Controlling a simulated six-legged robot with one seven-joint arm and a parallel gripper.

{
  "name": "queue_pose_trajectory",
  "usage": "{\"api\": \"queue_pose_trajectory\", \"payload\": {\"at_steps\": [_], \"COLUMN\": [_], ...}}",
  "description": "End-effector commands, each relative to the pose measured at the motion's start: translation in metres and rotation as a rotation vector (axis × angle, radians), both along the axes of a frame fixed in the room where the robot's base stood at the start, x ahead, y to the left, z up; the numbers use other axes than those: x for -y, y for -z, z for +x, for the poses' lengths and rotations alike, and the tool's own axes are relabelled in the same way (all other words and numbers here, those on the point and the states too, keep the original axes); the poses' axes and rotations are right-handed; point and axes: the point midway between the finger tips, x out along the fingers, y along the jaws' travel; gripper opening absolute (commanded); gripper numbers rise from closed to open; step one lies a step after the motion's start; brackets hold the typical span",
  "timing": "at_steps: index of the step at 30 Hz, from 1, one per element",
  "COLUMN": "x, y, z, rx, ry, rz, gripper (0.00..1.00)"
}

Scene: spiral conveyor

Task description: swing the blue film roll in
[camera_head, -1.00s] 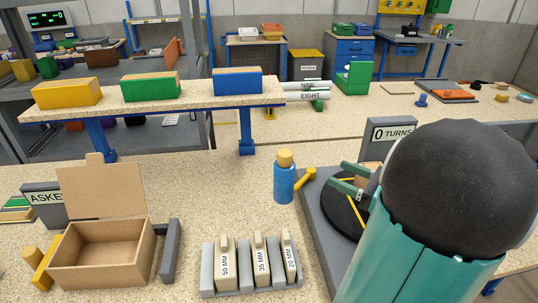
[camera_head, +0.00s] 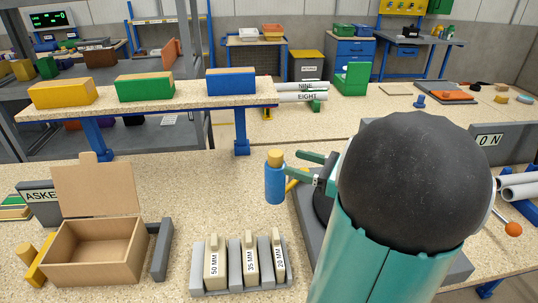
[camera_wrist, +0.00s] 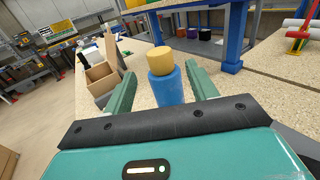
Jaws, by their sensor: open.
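The blue film roll (camera_head: 275,184), a blue cylinder with a yellow top, stands upright on the speckled bench. My gripper (camera_head: 293,163) is open just to its right in the head view, its green fingers pointing at the roll's upper part. In the wrist view the roll (camera_wrist: 168,90) shows between the two spread fingers (camera_wrist: 161,72), a little ahead. I cannot tell whether either finger touches it. A yellow bar (camera_head: 293,184) shows behind the roll, partly hidden. The grey machine base (camera_head: 304,220) is mostly hidden behind my arm.
A rack of labelled blocks (camera_head: 237,283) stands in front of the roll. An open cardboard box (camera_head: 95,270) is at the left. A raised shelf (camera_head: 150,112) with yellow, green and blue blocks stands behind.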

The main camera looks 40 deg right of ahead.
Motion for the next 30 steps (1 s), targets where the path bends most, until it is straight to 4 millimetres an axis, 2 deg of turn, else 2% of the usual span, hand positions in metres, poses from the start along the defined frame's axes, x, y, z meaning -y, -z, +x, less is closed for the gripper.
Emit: {"api": "queue_pose_trajectory", "payload": {"at_steps": [6,12,17,24,26,30], "x": [-0.017,-0.028,-0.032,-0.032,-0.032,-0.032], "y": [0.000,0.000,0.000,0.000,0.000,0.000], "z": [0.042,0.070,0.079,0.080,0.080,0.079], "rx": [0.001,0.001,0.000,0.000,0.000,0.000], "ry": [-0.005,-0.006,-0.005,-0.004,-0.004,-0.004], "rz": [0.000,0.001,0.001,0.001,0.001,0.001], "gripper": [0.57,0.57,0.57,0.57,0.48,0.20]}}
